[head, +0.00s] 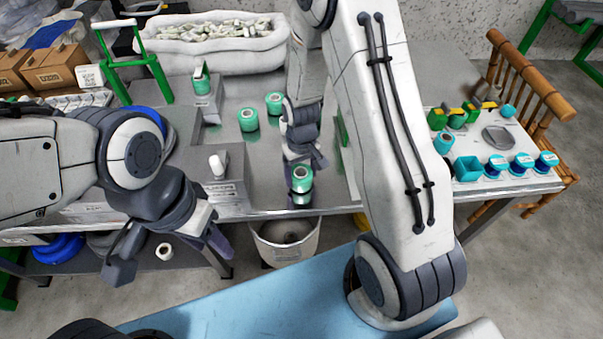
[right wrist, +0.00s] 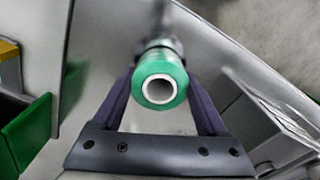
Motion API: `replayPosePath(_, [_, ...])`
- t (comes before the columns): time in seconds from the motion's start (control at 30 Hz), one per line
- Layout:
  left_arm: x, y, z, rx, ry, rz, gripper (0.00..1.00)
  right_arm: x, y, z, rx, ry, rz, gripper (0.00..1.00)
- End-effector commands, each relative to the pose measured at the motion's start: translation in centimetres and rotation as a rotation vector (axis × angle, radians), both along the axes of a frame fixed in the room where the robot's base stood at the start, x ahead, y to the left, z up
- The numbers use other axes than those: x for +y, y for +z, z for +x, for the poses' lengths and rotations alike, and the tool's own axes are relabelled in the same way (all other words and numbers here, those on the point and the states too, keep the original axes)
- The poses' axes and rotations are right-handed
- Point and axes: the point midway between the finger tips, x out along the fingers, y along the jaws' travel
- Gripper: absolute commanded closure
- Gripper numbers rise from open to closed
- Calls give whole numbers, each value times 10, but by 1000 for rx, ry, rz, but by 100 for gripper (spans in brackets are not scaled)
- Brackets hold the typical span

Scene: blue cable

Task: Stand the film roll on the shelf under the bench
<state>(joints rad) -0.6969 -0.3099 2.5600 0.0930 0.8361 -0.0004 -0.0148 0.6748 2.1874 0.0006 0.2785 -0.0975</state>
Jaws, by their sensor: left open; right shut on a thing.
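A green film roll with a white core (head: 302,179) is held upright by my right gripper (head: 302,170) near the front edge of the metal bench (head: 268,190). In the right wrist view the roll (right wrist: 162,80) sits end-on between the two fingers (right wrist: 163,88), its hollow core facing the camera. I cannot tell whether it touches the bench. My left gripper (head: 170,253) is open and empty, in front of the bench's left part. Behind it is the shelf under the bench (head: 120,262), partly hidden by my left arm.
Two similar green rolls (head: 248,119) (head: 274,103) stand farther back on the bench. A small white roll (head: 165,251) and a blue coil (head: 58,248) are on the lower shelf. A pale bucket (head: 285,243) stands below the bench edge. Blue spools (head: 522,162) line the right.

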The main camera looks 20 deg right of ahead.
Motion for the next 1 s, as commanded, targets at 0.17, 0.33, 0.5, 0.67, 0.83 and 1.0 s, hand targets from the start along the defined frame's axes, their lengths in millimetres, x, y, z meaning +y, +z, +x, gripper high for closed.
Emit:
replayPosePath(0.17, [0, -1, 0, 0, 0, 0, 50, 0, -1, 0, 0, 0, 0, 92])
replayPosePath(0.33, [0, -2, 0, 0, 0, 0, 50, 0, -3, 0, 0, 0, 0, 0])
replayPosePath(0.5, [0, -2, 0, 0, 0, 0, 50, 0, -3, 0, 1, 0, 0, 0])
replayPosePath(0.67, [0, 1, 0, 0, 0, 0, 50, 0, 4, 0, -1, 0, 0, 0])
replayPosePath(0.83, [0, 4, 0, 0, 0, 0, 50, 0, 32, 1, -6, 0, 0, 0])
replayPosePath(1.0, [0, 7, 0, 0, 0, 0, 50, 0, 71, 1, -6, 0, 0, 0])
